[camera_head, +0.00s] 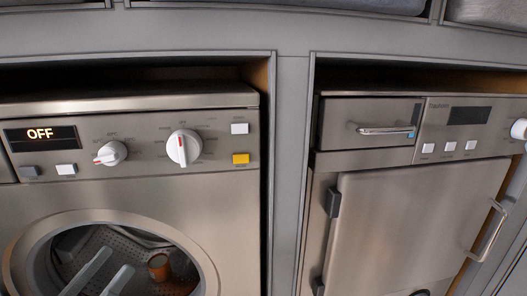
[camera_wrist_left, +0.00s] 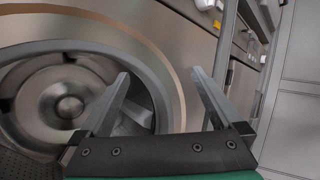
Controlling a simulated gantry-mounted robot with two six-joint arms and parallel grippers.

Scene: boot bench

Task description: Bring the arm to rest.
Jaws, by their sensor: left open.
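My left gripper (camera_head: 118,259) is at the bottom left of the head view, in front of the round opening of the washing machine (camera_head: 230,212). Its two grey fingers are apart, with nothing visible between them. In the left wrist view the open gripper (camera_wrist_left: 158,73) points towards the machine's front, its left finger overlapping the opening and its right finger over the panel beside it. How deep the fingertips reach cannot be told. My right gripper is not in view.
The washing machine's display (camera_head: 41,134) reads OFF. To the right, a second appliance has a closed front door (camera_head: 400,225) with a bar handle (camera_head: 488,230). A grey cabinet post (camera_head: 289,170) stands between them.

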